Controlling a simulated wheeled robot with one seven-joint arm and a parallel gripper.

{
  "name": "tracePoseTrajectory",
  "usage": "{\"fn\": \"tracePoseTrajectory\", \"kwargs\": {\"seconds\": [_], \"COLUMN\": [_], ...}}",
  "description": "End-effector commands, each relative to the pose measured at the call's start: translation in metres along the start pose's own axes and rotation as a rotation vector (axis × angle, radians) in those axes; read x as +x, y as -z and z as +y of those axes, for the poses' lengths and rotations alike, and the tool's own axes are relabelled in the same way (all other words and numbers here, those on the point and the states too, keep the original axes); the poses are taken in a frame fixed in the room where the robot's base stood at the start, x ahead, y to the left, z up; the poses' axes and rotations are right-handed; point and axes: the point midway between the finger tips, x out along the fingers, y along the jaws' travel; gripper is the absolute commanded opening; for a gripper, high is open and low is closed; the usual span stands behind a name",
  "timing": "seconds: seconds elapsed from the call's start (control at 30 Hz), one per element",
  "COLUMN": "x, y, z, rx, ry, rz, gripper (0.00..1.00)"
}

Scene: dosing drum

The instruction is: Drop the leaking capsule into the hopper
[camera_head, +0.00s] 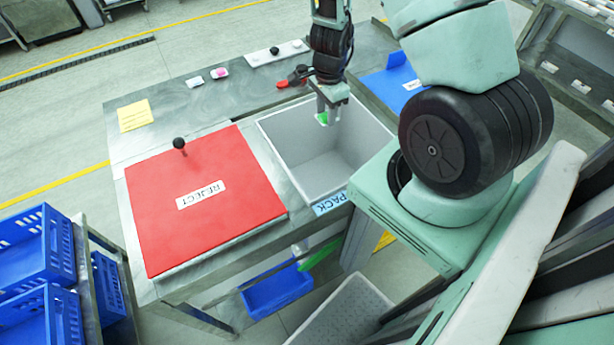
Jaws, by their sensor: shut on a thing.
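My gripper (326,108) is shut on a small green capsule (322,118), whose lower part shows below the fingers. It holds the capsule over the far part of an open, light-grey hopper (345,185) labelled PACK. To its left, a flat red lid (235,235) marked REJECT lies shut, with a black knob near its far edge. A pink-and-white capsule (220,72) and a small white piece (195,81) lie on the bench behind. I cannot tell from this view whether any capsule leaks.
A yellow note (134,115) lies at the bench's back left. A red-handled item (292,77) and a white panel with knobs (276,53) are behind the hopper. A blue tray (393,82) is to the right. Blue crates (35,245) stand at the left.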

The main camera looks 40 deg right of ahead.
Motion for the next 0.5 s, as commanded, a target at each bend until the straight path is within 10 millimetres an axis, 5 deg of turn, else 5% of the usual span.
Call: {"fn": "tracePoseTrajectory", "kwargs": {"seconds": [0.3,0.5], "x": [0.042,0.052], "y": [0.000,0.000], "z": [0.000,0.000], "rx": [-0.004,-0.005], "ry": [0.000,0.001], "rz": [-0.001,-0.001], "gripper": [0.16,0.16]}}
